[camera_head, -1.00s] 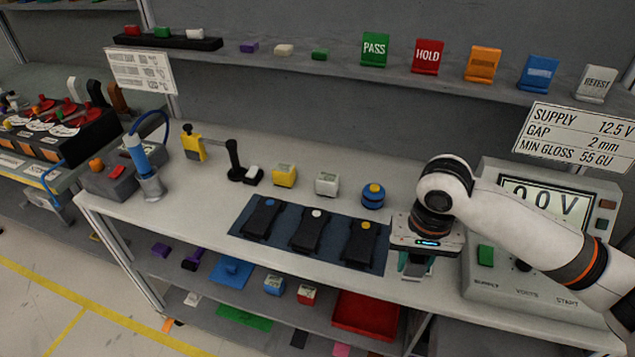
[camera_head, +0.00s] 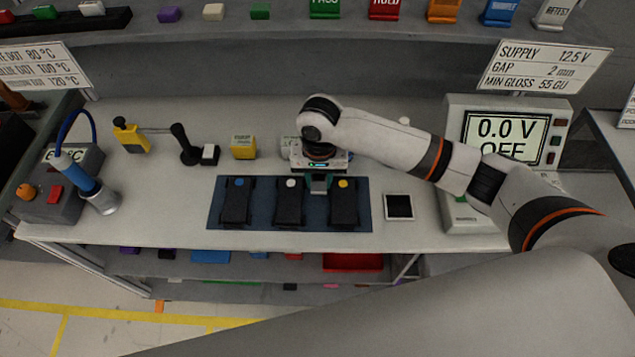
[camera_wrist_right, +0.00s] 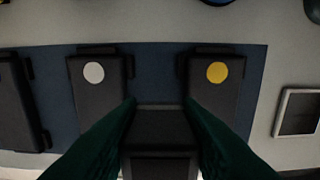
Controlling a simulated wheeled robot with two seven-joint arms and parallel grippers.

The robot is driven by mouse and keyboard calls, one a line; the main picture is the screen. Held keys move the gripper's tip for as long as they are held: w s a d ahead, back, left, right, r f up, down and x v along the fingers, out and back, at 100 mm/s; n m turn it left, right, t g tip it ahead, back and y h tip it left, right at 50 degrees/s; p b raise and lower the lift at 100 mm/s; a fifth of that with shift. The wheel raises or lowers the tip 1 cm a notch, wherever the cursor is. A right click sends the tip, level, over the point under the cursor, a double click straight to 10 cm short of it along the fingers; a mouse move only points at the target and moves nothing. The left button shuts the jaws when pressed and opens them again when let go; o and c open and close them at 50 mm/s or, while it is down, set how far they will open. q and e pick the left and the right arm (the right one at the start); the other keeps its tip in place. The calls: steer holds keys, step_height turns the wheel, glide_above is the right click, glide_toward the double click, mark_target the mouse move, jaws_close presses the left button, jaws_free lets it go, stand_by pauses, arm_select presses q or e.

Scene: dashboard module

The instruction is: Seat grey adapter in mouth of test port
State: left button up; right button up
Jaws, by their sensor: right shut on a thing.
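My right gripper (camera_head: 318,186) is above the blue mat, between the white-dotted and yellow-dotted modules. In the right wrist view its green fingers (camera_wrist_right: 160,132) are shut on a dark grey block (camera_wrist_right: 160,115), which looks like the grey adapter. The block's lower end is hidden, so I cannot tell its height above the mat. A white-framed square with a dark opening (camera_head: 398,207), which looks like the test port, is on the bench right of the mat. It also shows at the right in the right wrist view (camera_wrist_right: 298,112). The block is apart from it. My left gripper is out of view.
Black modules with blue (camera_head: 236,203), white (camera_head: 289,203) and yellow (camera_head: 343,203) dots lie on the mat (camera_head: 263,222). The meter (camera_head: 510,138) stands right, partly behind my arm. A yellow block (camera_head: 243,147) stands behind the mat. Bench around the square is clear.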

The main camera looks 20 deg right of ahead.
mark_target(318, 188)
steer(key=shift+a+f, duration=0.1)
steer(key=shift+f, duration=1.85)
steer(key=shift+f, duration=0.1)
steer(key=o, duration=0.7)
